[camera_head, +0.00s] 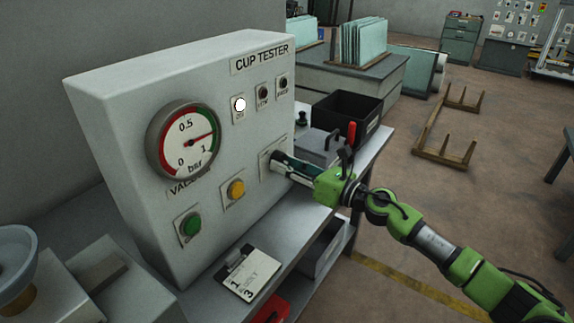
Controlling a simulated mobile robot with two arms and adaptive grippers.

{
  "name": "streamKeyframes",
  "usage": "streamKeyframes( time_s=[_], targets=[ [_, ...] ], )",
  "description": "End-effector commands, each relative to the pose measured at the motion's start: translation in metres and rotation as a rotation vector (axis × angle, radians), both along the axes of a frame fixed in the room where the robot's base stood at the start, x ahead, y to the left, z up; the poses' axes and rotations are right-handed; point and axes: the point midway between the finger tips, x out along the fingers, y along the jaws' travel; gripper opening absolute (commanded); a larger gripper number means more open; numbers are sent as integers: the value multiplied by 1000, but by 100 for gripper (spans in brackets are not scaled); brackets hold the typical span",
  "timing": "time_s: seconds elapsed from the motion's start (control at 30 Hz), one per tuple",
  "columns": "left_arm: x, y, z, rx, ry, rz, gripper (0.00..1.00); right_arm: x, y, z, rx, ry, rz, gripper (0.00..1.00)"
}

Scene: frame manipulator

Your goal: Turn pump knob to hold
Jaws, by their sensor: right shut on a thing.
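The white cup tester box (150,85) stands on the bench, with a gauge (184,141) whose needle points to the right into the green band. The right gripper (279,161) is at the right part of the box's front face, shut on the pump knob. The gripper covers the knob, so its pointer and setting cannot be read. Part of the knob's label plate (265,163) shows just left of the fingers. The left gripper is not in view.
A green button (191,225) and a yellow button (236,189) sit low on the panel. Above, one lamp (239,104) is lit white and two are dark. A card (247,274) lies in front. A black bin (347,114) stands behind my arm.

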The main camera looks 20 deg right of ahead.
Motion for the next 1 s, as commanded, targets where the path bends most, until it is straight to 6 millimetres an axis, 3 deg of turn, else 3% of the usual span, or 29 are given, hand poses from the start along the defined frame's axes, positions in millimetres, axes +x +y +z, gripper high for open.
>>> streamKeyframes(
  time_s=[0.37,1.0],
  targets=[
    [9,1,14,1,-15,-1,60,0,1,3,95,74,0,9],
    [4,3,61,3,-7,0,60,-1,3,6,552,431,0,9]
  ],
)
